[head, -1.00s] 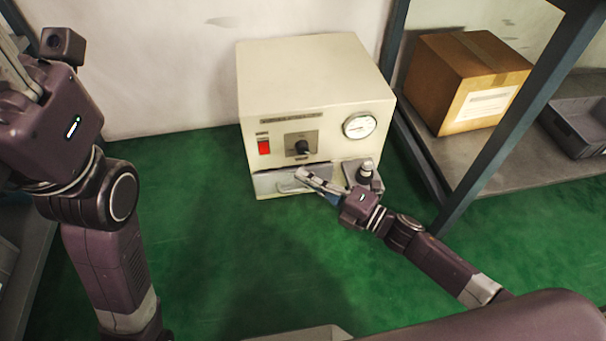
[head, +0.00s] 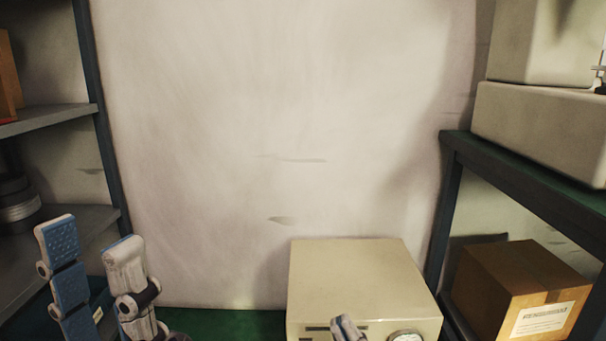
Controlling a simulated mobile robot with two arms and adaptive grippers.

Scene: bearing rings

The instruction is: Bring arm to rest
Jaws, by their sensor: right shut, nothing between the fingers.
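My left gripper (head: 90,238) stands at the lower left with its fingers up. Its two fingers, with blue pads, are spread apart and nothing is between them. My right gripper (head: 344,326) shows only as a fingertip at the bottom edge, in front of the beige machine (head: 355,275). It is shut and empty; the rest of it and its arm are below the picture. The machine's gauge (head: 406,337) is cut off at the bottom edge, and its lower front is out of view.
A shelf rack (head: 60,118) stands at the left, behind my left gripper. At the right another rack (head: 450,165) holds a cardboard box (head: 520,285) below and a pale case (head: 540,125) on top. A bare wall (head: 280,130) fills the middle.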

